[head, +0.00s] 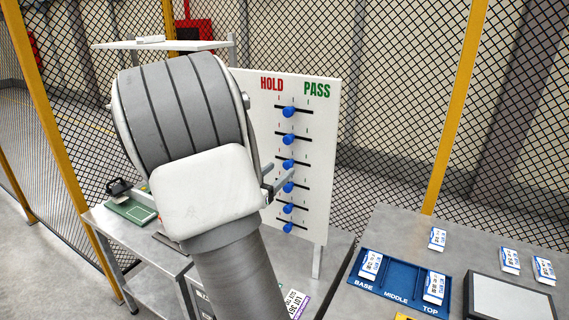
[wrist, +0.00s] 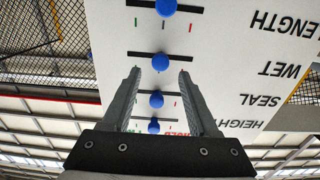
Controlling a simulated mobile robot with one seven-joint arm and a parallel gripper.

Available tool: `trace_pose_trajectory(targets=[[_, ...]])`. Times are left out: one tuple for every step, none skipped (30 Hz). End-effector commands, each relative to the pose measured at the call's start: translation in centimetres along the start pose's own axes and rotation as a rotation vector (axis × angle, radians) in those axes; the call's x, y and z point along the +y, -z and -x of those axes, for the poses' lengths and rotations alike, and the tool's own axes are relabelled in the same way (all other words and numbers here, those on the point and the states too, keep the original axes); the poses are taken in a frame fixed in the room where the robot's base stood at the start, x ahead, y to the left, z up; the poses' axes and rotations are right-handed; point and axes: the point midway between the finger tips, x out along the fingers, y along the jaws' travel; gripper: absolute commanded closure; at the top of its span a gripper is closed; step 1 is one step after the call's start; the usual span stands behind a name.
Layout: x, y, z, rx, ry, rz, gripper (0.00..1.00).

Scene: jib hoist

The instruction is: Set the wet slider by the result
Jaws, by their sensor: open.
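A white board (head: 322,120) headed HOLD in red at left and PASS in green at right carries several blue knobs on horizontal slots. In the wrist view, turned upside down, the row labelled WET (wrist: 277,69) has its blue knob (wrist: 161,62) near the middle of its slot. My gripper (wrist: 160,72) is open, with its fingertips on either side of the WET knob; whether they touch it I cannot tell. In the head view my arm hides the row labels, and my gripper (head: 283,181) is by the middle rows. No result readout is legible.
A blue tray (head: 397,285) marked BASE, MIDDLE, TOP holds white cards on the right bench. Loose cards (head: 510,260) and a grey-topped block (head: 508,299) are beside it. A green device (head: 131,210) stands on the left bench. Mesh fencing surrounds the area.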

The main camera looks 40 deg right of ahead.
Motion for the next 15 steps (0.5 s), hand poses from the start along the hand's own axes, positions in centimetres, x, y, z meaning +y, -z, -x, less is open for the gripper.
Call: trace_pose_trajectory(targets=[[0.1,0.1,-1.0,0.001,-0.005,0.001,0.4],[0.1,0.1,-1.5,0.0,-0.003,0.002,0.4],[0.1,0.1,-2.0,0.0,-0.002,0.002,0.4],[0.1,0.1,-2.4,0.0,-0.003,0.001,0.4],[0.1,0.1,-2.7,0.001,-0.003,0.001,0.4],[0.0,0.1,-3.1,0.0,-0.001,0.001,0.4],[0.0,0.0,-3.3,0.0,-0.001,0.001,0.4],[0.0,0.0,-3.5,0.0,0.0,0.001,0.4],[0.0,0.0,-3.7,-0.001,-0.001,0.0,0.4],[0.0,0.0,-3.8,0.0,-0.001,0.0,0.4],[0.0,0.0,-3.9,0.0,-0.001,0.0,0.4],[0.0,0.0,-4.0,0.0,0.0,-0.001,0.4],[0.0,0.0,-4.0,0.0,0.0,-0.001,0.4],[0.0,0.0,-4.0,0.0,0.0,-0.001,0.4],[0.0,0.0,-4.0,0.0,0.0,-0.001,0.4]])
